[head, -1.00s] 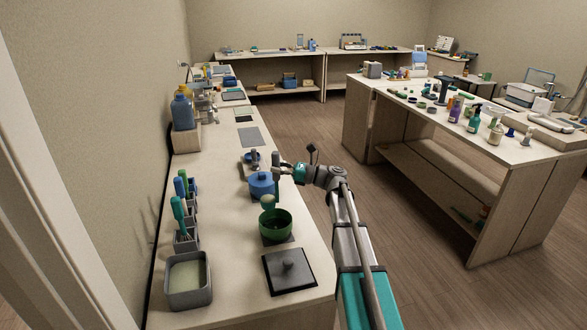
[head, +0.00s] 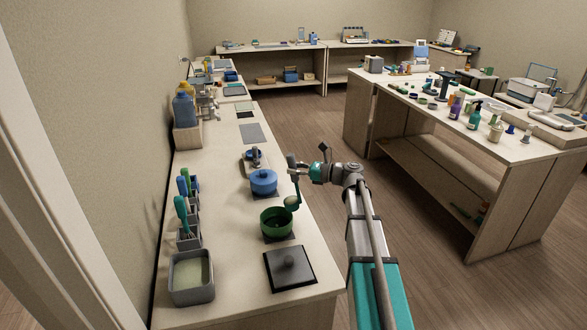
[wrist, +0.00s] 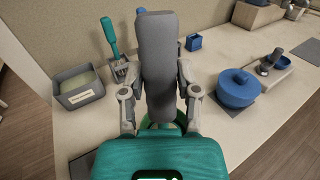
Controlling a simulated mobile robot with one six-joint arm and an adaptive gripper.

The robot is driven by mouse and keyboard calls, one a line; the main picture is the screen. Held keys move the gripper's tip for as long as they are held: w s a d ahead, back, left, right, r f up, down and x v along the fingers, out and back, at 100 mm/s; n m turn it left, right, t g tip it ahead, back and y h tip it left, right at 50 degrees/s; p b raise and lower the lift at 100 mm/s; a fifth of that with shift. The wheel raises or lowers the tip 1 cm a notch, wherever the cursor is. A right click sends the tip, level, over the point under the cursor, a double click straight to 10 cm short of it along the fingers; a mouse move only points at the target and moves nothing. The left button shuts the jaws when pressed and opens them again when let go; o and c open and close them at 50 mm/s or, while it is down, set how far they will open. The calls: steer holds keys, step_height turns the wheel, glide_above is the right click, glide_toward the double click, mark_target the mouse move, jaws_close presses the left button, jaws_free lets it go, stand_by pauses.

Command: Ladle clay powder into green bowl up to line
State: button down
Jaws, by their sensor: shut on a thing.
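My gripper (head: 297,168) is shut on the grey handle of a ladle (head: 292,201), which hangs down from it. The handle (wrist: 158,65) fills the middle of the wrist view, between the two fingers. The ladle's small rounded cup is at the right rim of the green bowl (head: 277,224); I cannot tell whether they touch. The green bowl stands on a dark square pad. Its fill line and contents are too small to make out. A grey bin (head: 191,292) of pale powder stands at the near left and also shows in the wrist view (wrist: 86,101).
A blue lidded pot (head: 263,184) stands just behind the bowl. A dark square plate with a knob (head: 290,270) lies in front. A rack with upright handled tools (head: 183,218) lines the wall side. The counter between rack and bowl is clear.

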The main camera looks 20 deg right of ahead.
mark_target(299, 178)
steer(key=shift+f, duration=0.2)
steer(key=shift+f+b, duration=1.9)
steer(key=shift+b, duration=0.2)
steer(key=shift+w+a+r+p, duration=0.15)
steer(key=shift+a+r+p, duration=0.1)
steer(key=shift+p, duration=0.3)
steer(key=w+a+h+p, duration=0.1)
steer(key=p, duration=0.1)
steer(key=a+g+h+p, duration=0.1)
steer(key=a+p, duration=0.1)
steer(key=shift+w+f+g+h, duration=0.15)
steer(key=shift+w+g+h, duration=0.15)
steer(key=shift+w+h, duration=0.1)
steer(key=shift+p, duration=0.3)
